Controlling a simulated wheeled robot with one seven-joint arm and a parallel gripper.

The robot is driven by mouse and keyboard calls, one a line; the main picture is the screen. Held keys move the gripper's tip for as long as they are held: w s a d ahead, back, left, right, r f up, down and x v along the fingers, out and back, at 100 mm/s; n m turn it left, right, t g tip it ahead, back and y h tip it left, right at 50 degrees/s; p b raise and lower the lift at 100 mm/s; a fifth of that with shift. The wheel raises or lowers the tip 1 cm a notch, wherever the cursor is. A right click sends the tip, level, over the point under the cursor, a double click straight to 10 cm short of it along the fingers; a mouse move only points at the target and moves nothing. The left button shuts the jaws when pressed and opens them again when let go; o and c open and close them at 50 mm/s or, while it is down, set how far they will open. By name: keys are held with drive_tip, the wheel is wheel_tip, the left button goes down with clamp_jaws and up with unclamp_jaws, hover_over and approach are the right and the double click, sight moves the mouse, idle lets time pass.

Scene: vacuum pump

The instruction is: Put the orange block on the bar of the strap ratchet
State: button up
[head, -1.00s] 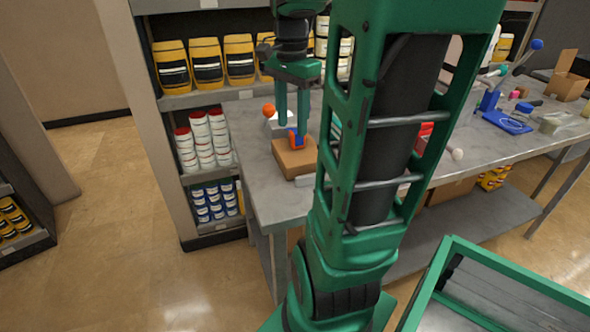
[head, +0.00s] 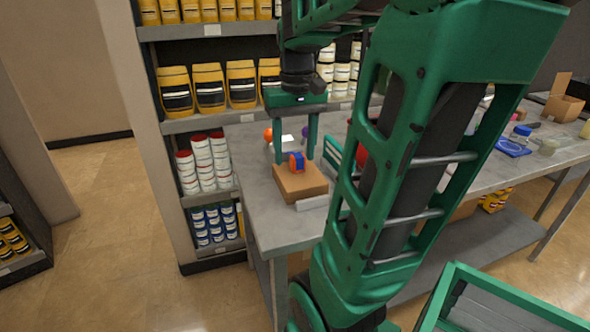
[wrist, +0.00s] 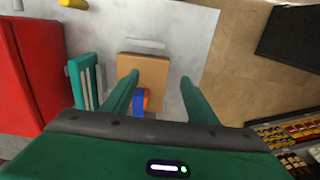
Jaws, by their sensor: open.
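A small orange block (head: 299,161) is together with a blue piece (head: 292,164), which looks like the strap ratchet, on top of a brown box (head: 311,186). In the wrist view the orange block (wrist: 146,98) is beside the blue piece (wrist: 138,104). Its lower end is hidden behind my gripper's body, and I cannot tell how the block rests on the bar. My gripper (head: 295,159) is open, pointing down, with a finger to each side of the block and clear gaps. The wrist view shows nothing held between the spread fingertips (wrist: 160,77).
The box stands near the left end of a grey table (head: 250,185). A green rack (head: 333,155) and a red object (wrist: 30,70) are close by. A pale bar (head: 312,202) lies before the box. Stocked shelves (head: 205,122) stand behind.

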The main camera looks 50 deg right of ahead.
approach(298, 155)
drive_tip(key=shift+s+a+f, duration=0.1)
drive_tip(key=shift+s+a, duration=0.4)
drive_tip(key=shift+w+d, duration=0.1)
drive_tip(key=shift+d, duration=0.15)
wheel_tip(298, 155, down, 5)
drive_tip(key=shift+f, duration=0.2)
drive_tip(key=shift+w+f, duration=0.2)
drive_tip(key=shift+f, duration=1.1)
drive_tip(key=shift+w+f, duration=0.15)
drive_tip(key=shift+f, duration=1.15)
drive_tip(key=c, duration=1.3)
drive_tip(key=shift+o, duration=0.2)
drive_tip(key=shift+d+r, duration=0.1)
drive_tip(key=shift+r, duration=0.05)
